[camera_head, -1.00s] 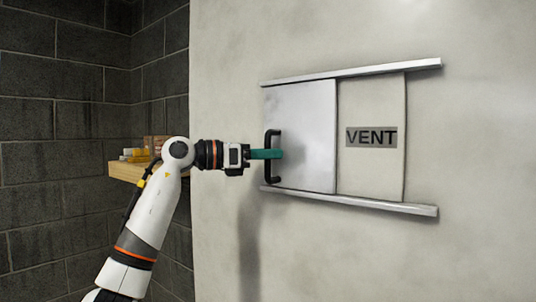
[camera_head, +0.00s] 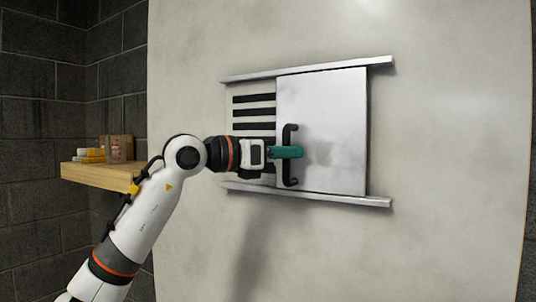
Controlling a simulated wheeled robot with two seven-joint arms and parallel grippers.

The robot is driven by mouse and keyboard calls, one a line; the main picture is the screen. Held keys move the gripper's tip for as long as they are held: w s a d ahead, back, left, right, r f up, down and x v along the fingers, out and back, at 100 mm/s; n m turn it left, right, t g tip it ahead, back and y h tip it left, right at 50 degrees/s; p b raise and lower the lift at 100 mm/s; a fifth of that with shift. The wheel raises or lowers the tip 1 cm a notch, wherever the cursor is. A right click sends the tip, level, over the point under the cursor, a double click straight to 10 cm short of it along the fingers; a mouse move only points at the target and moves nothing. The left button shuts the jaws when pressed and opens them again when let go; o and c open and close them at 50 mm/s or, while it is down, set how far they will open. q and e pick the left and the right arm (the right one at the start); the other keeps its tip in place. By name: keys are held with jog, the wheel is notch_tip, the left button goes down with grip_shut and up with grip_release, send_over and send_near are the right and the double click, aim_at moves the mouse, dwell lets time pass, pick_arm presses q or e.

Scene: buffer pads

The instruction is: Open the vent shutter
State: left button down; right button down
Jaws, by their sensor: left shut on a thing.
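The vent shutter (camera_head: 335,110) is a shiny metal panel between an upper rail (camera_head: 310,69) and a lower rail (camera_head: 320,194) on a pale wall. It sits over the right half of the frame. The vent slots (camera_head: 254,112), several dark horizontal bars, show uncovered on the left. The shutter's black handle (camera_head: 289,182) is a vertical bar at its left edge. My left gripper (camera_head: 288,152), with green fingertips, is shut on the handle. The VENT label is hidden from view. My right gripper does not show.
A wooden shelf (camera_head: 98,176) on the left holds a cardboard box (camera_head: 117,148) and small yellow and white items (camera_head: 90,155). Dark block walls (camera_head: 45,110) stand behind it. The pale wall (camera_head: 450,140) right of the rails is clear.

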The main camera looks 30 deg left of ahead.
pick_arm(q)
jog(key=shift+d, duration=0.25)
jog(key=c, duration=1.7)
grip_release()
jog(key=shift+s+r, duration=0.1)
jog(key=shift+c, duration=0.2)
jog(key=shift+s+a+b, duration=0.25)
jog(key=shift+b, duration=0.05)
jog(key=b+v, duration=0.4)
jog(key=v, duration=0.7)
jog(key=shift+s+a, duration=0.1)
